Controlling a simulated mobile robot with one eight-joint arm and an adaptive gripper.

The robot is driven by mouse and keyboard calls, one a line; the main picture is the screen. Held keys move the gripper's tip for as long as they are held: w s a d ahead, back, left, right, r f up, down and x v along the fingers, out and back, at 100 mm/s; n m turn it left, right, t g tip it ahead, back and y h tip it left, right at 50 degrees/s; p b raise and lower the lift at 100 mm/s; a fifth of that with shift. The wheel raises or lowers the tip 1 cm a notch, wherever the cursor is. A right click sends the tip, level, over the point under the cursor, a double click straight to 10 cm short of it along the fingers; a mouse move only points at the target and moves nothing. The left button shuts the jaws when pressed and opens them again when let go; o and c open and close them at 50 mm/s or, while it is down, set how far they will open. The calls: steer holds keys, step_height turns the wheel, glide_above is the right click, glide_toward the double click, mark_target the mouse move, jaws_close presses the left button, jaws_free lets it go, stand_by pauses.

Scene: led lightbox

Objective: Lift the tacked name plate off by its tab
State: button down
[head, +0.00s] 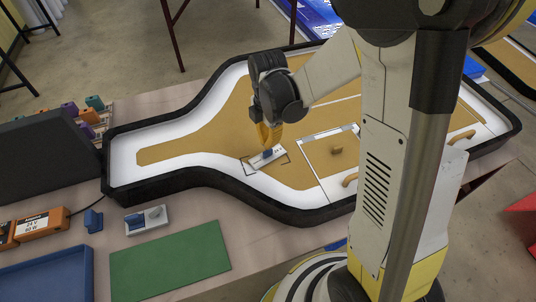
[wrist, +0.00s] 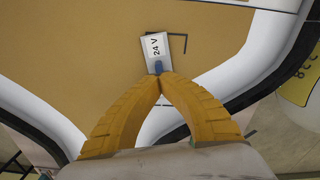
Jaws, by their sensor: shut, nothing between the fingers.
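The name plate is a small pale plate (head: 259,161) with a blue tab (head: 267,153). It lies on the tan panel of the black-rimmed lightbox (head: 185,135), beside a dark corner mark. In the wrist view the plate (wrist: 155,45) reads "24 V", and its blue tab (wrist: 158,68) points toward my fingers. My gripper (head: 268,143) has yellow fingers and points down over the tab. In the wrist view the fingertips (wrist: 161,79) meet right at the tab's near end, shut with nothing between them. I cannot tell whether they touch the tab.
A lidded section with a tan knob (head: 337,150) and a tan handle (head: 350,180) lies right of the plate. On the table in front are a grey plate with a blue tab (head: 155,216), a blue block (head: 93,220), a green mat (head: 170,262), a blue tray (head: 45,278) and orange units (head: 42,225).

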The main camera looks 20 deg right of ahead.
steer(key=c, duration=1.8)
jaws_free()
steer(key=shift+o, duration=0.2)
step_height(320, 180, up, 12)
steer(key=s+r+m+t, duration=0.2)
steer(key=s+m, duration=0.4)
steer(key=m, duration=0.4)
steer(key=s+r+m+t, duration=0.2)
steer(key=s+m+t, duration=0.3)
steer(key=m, duration=0.5)
steer(key=shift+s+r+m, duration=0.3)
steer(key=shift+s+m, duration=0.1)
steer(key=shift+s, duration=0.5)
steer(key=shift+r, duration=0.1)
